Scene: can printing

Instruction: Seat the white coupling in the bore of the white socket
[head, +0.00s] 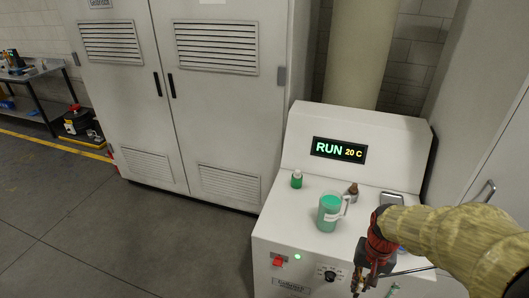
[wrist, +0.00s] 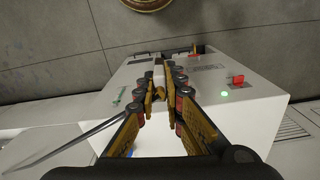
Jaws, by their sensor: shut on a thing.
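My gripper (head: 362,280) hangs at the front right of the white machine in the head view, low in the picture. In the wrist view my gripper (wrist: 161,82) has its two fingers close together at the tips. A small pale piece, seemingly the white coupling (wrist: 159,68), shows between the fingertips; the fingers hide much of it. I cannot make out the white socket or its bore in either view. I cannot tell whether the held piece touches anything.
The floor (head: 170,245) at left is open.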

